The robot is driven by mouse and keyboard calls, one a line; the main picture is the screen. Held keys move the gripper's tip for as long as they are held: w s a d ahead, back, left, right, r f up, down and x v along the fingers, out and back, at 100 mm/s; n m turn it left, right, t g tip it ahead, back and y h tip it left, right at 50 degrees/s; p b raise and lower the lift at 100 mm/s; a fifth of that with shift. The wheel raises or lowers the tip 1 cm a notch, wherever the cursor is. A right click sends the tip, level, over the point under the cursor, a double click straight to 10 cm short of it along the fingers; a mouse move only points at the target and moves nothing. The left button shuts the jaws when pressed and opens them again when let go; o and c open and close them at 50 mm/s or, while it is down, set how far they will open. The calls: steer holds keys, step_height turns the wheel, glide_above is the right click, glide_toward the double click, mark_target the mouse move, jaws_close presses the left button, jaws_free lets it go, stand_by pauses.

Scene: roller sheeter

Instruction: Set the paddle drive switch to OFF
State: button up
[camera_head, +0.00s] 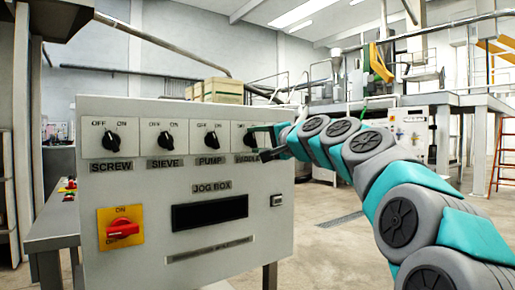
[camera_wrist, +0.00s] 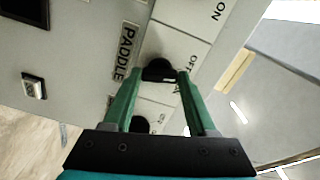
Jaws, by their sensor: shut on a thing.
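The paddle drive switch is a black rotary knob (camera_wrist: 158,69) on a white plate marked OFF and ON, with a PADDLE label (camera_wrist: 125,50) beside it in the wrist view. In the wrist view the green fingers (camera_wrist: 158,75) are closed around the knob, one on each side. Which way the knob points cannot be told.
SCREW (camera_head: 112,140), SIEVE (camera_head: 166,139) and PUMP (camera_head: 211,139) knobs sit to the left in the same row. A red switch (camera_head: 123,230) on a yellow plate is at lower left. Open floor (camera_head: 325,235) lies right.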

steer(key=shift+f+n+b, duration=0.15)
steer(key=shift+n+b, duration=0.2)
steer(key=shift+n, duration=0.25)
steer(key=o, duration=1.4)
steer(key=shift+c, duration=0.2)
steer(key=v, duration=0.7)
steer(key=shift+s+d, duration=0.15)
steer(key=shift+s, duration=0.2)
